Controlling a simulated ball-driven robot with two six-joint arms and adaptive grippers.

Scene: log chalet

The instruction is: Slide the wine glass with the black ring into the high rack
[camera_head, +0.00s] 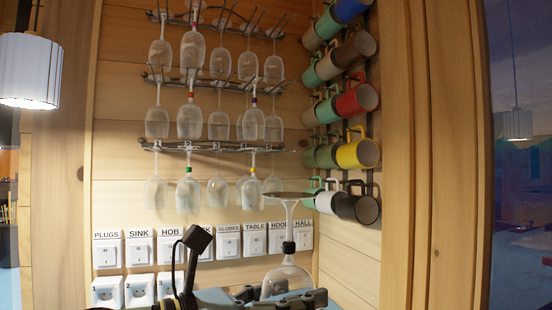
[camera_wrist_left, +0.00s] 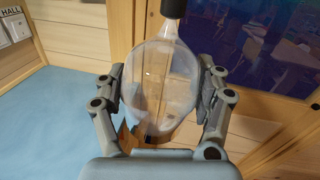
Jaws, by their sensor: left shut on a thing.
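The wine glass with the black ring (camera_head: 288,247) is upside down, foot up and bowl down, in front of the wall. Its foot appears lower than the lowest rack, to the right of the hanging glasses. My left gripper (camera_head: 280,296) is shut on its bowl; in the left wrist view (camera_wrist_left: 162,95) the fingers press both sides of the clear bowl, and the black ring (camera_wrist_left: 174,8) shows at the top edge. The high rack (camera_head: 225,22) is the top metal rail on the wall, with several glasses hanging upside down from it. My right gripper is not in view.
A middle rack (camera_head: 158,78) and a low rack (camera_head: 215,147) hold more hanging glasses, some with coloured rings. Several mugs (camera_head: 357,153) hang on the right wall. Labelled switches (camera_head: 228,245) and sockets line the wall below. A lamp (camera_head: 30,70) hangs at upper left.

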